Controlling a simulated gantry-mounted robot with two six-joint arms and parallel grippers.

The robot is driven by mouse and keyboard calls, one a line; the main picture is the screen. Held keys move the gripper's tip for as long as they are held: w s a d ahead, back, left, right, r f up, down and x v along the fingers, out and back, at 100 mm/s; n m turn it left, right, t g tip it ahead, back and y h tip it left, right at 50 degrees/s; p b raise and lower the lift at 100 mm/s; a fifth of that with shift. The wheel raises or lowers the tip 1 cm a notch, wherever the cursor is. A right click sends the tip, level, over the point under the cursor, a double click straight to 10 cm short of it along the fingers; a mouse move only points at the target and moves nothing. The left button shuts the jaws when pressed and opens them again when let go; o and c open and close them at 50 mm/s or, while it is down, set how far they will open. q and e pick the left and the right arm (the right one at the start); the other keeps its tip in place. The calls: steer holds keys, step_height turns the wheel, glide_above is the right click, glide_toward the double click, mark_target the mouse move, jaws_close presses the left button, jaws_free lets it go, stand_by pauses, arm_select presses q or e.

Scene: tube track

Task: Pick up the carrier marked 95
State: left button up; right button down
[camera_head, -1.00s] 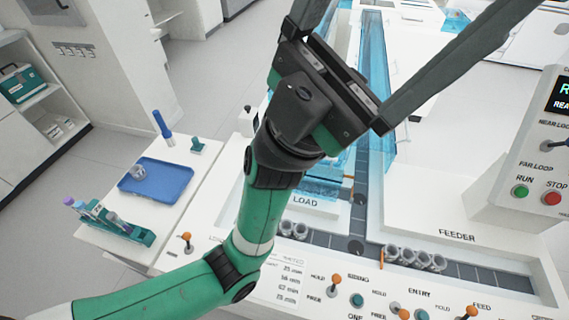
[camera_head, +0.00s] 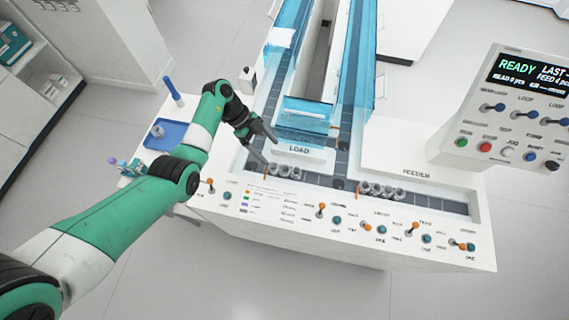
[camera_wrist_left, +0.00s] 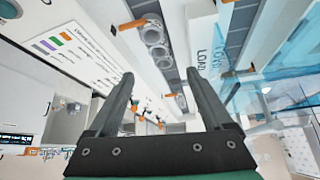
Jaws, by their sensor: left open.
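Several grey ring-shaped carriers (camera_head: 283,171) stand in a row on the dark track beside the LOAD label. They also show in the left wrist view (camera_wrist_left: 154,37). More grey carriers (camera_head: 381,191) stand in a row near the FEEDER label. One rounded grey piece, perhaps a carrier (camera_head: 158,131), sits on the blue tray. No number can be read on any carrier, so I cannot tell which is 95. My left gripper (camera_head: 267,151) is open and empty, just above and behind the LOAD row. Its two fingers (camera_wrist_left: 159,92) are spread apart in the wrist view. My right gripper is not in view.
Transparent blue guards (camera_head: 358,75) line the track behind the LOAD label. Orange-tipped levers and green buttons run along the front panel (camera_head: 340,232). A control box with a READY screen (camera_head: 520,68) stands at right. The blue tray (camera_head: 180,133) lies on the side table at left.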

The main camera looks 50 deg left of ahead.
arm_select(q)
steer(key=b+x, duration=0.2)
steer(key=x, duration=0.3)
steer(key=shift+f, duration=0.2)
steer(key=shift+d, duration=0.15)
steer(key=b+x, duration=0.2)
steer(key=x, duration=0.1)
steer(key=b+x, duration=0.1)
steer(key=x, duration=0.1)
steer(key=shift+s+f+b, duration=0.15)
steer(key=shift+s+b, duration=0.1)
steer(key=shift+b, duration=0.1)
steer(key=shift+f, duration=0.1)
steer(key=shift+w, duration=0.1)
steer(key=c, duration=1.1)
steer(key=shift+o, duration=0.2)
step_height(320, 180, up, 10)
steer(key=p, duration=0.6)
step_height(320, 180, up, 6)
steer(key=p, duration=0.7)
glide_above(282, 167)
steer(key=shift+d+f, duration=0.3)
steer(key=shift+f, duration=0.05)
